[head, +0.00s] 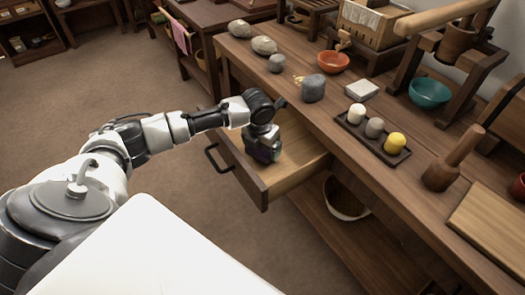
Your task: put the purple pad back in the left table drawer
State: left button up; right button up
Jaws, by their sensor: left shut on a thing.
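The left table drawer (297,178) is pulled out from under the long wooden table, with its dark handle (218,158) facing left. My left gripper (263,151) points down over the open drawer, inside its outline. It is shut on the purple pad (264,156), of which only a dark purple part shows around the fingers. Whether the pad touches the drawer floor cannot be told. My right gripper is not in view.
On the tabletop are grey stones (264,45), a dark grey stone (313,88), an orange bowl (333,62), a black tray (357,135), a teal bowl (430,93) and a wooden mortar (441,177). Floor left of the drawer is clear.

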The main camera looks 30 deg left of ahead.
pick_arm(q)
jog(key=shift+f, duration=0.75)
jog(key=shift+f, duration=0.15)
jog(key=o, duration=0.5)
jog(key=shift+o, duration=0.2)
